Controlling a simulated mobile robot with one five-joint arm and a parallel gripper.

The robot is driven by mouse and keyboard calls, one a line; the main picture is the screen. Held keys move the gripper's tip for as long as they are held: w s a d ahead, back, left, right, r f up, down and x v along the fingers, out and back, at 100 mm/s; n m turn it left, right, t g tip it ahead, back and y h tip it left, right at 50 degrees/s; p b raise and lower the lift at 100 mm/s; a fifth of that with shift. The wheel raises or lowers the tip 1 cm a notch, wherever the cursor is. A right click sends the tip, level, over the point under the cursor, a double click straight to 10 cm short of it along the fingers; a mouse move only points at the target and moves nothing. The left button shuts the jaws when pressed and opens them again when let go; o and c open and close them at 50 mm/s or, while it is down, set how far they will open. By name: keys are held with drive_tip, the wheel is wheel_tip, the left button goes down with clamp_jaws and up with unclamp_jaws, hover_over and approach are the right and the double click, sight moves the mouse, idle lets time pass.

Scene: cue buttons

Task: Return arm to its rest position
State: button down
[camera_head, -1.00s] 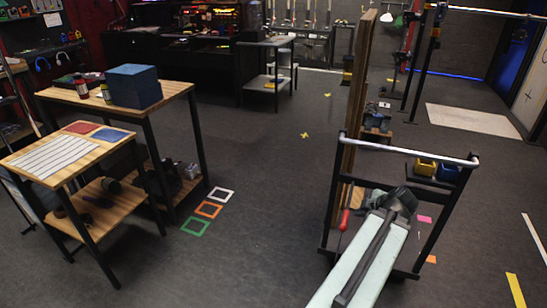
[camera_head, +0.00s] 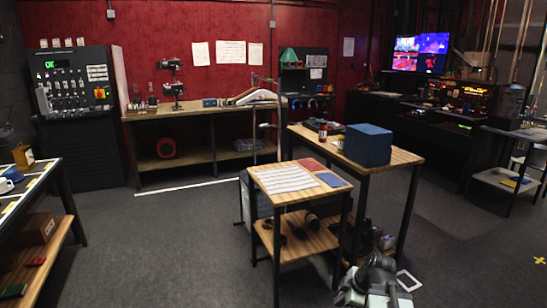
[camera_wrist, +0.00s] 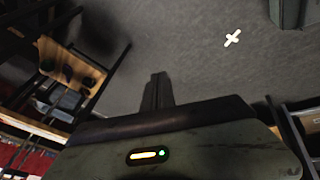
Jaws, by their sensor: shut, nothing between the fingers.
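My gripper (camera_wrist: 158,88) shows in the wrist view as two dark fingers lying together, shut and empty, over bare grey floor. In the head view part of my arm (camera_head: 375,285) shows at the bottom edge, right of the middle, in front of the wooden tables. The fingers cannot be made out there.
A low wooden table (camera_head: 262,184) with a striped sheet stands ahead, beside a taller one (camera_head: 400,157) bearing a blue box (camera_head: 368,145). A control panel (camera_head: 75,78) with a green display stands back left. A bench edge is at the left. Floor between is open.

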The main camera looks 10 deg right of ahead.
drive_tip(key=s+a+f+m+g, duration=0.2)
drive_tip(key=a+m+g, duration=0.1)
drive_tip(key=a, duration=1.4)
drive_tip(key=s+d+m+g+h, duration=0.1)
drive_tip(key=s+d+m+h, duration=0.2)
drive_tip(key=m, duration=0.7)
wheel_tip(320, 180, up, 13)
drive_tip(key=m+p, duration=0.1)
drive_tip(key=p, duration=1.2)
drive_tip(key=shift+a, duration=0.15)
drive_tip(key=shift+f, duration=0.1)
